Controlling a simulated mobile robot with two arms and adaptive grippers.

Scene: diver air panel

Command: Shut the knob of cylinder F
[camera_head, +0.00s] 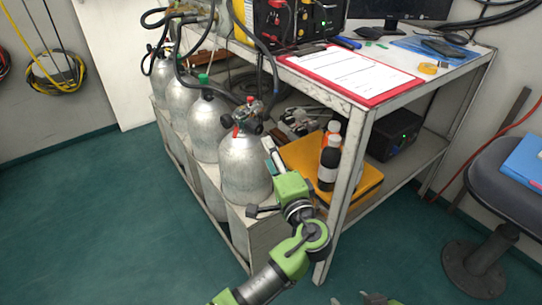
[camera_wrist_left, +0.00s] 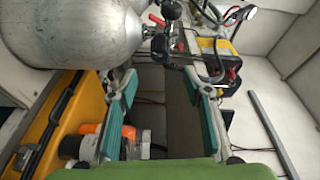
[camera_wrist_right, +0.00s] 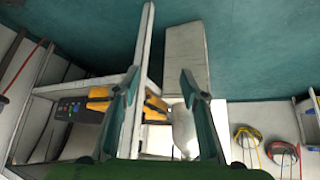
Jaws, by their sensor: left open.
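Several silver cylinders stand in a row in a rack; I cannot read any letter, so I cannot tell which is F. The nearest cylinder (camera_head: 246,168) has a valve with red parts and dark knobs (camera_head: 255,128). It is large at the upper left of the left wrist view (camera_wrist_left: 70,30), with a black knob (camera_wrist_left: 160,44) beside it. My left gripper (camera_head: 274,158) is close to this cylinder's right side. Its fingers (camera_wrist_left: 165,95) are apart, with nothing held. My right gripper (camera_head: 378,298) is low at the head view's bottom edge. Its fingers (camera_wrist_right: 160,85) are apart and empty.
A metal bench (camera_head: 345,92) stands right of the cylinders, with a red clipboard (camera_head: 350,75) on top. Its lower shelf holds a yellow case (camera_head: 365,180), bottles (camera_head: 328,168) and a black box (camera_head: 395,135). A stool (camera_head: 510,190) stands at the right. The left floor is clear.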

